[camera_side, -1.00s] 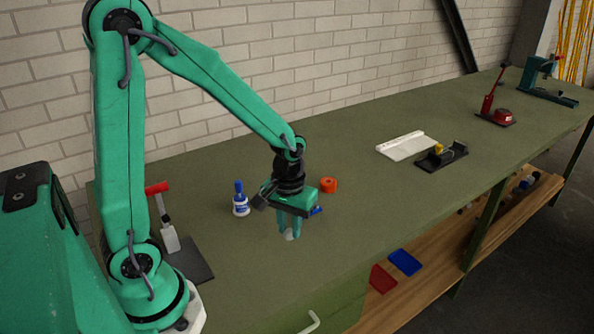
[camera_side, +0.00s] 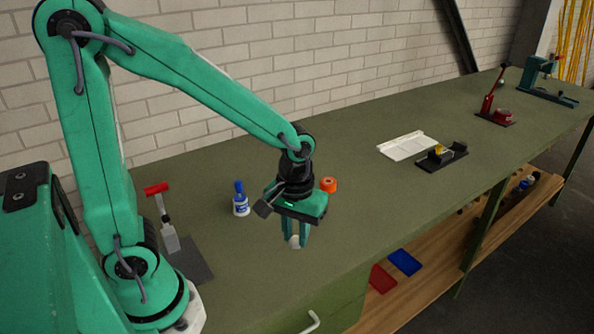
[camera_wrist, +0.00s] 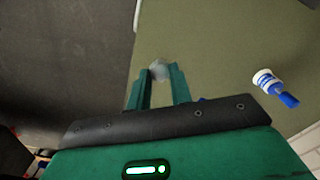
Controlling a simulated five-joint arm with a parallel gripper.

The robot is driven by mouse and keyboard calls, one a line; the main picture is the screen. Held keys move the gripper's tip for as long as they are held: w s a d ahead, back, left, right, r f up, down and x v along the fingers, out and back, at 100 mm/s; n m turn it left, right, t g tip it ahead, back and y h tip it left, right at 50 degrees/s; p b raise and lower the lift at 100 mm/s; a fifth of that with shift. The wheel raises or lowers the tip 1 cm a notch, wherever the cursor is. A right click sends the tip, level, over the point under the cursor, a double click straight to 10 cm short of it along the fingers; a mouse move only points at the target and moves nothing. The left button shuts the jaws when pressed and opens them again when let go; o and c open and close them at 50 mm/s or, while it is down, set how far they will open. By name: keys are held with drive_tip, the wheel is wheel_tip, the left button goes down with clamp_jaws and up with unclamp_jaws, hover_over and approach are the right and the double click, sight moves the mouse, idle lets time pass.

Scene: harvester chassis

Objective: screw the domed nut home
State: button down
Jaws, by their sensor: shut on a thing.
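My gripper (camera_side: 295,239) is shut on a small pale rounded piece, which looks like the domed nut (camera_side: 295,242). It holds the nut between its fingertips near the front edge of the bench. In the wrist view the nut (camera_wrist: 158,70) is a blurred greyish-white shape between the two green fingers. Its thread and underside are hidden. I cannot tell from the side view how high it is above the bench. No stud for it is clearly visible in either view.
A white bottle with a blue cap (camera_side: 240,205) stands left of my gripper, with an orange roll (camera_side: 329,185) behind it. A white tray (camera_side: 406,145) and a black fixture with a yellow part (camera_side: 441,157) lie farther right. The bench (camera_side: 370,205) between is clear.

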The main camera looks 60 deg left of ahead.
drive_tip(key=shift+w, duration=0.1)
drive_tip(key=w+a+n, duration=0.1)
drive_tip(key=w+a, duration=0.4)
drive_tip(key=a, duration=0.1)
drive_tip(key=w+a+n, duration=0.2)
drive_tip(key=w+a, duration=0.3)
drive_tip(key=a, duration=0.2)
drive_tip(key=w+a+n, duration=0.1)
drive_tip(key=w+a, duration=0.4)
drive_tip(key=a, duration=0.2)
drive_tip(key=shift+r+n, duration=0.2)
drive_tip(key=shift+n, duration=0.1)
drive_tip(key=shift+f, duration=0.15)
drive_tip(key=shift+f, duration=2.05)
drive_tip(key=shift+f, duration=1.15)
idle(1.6)
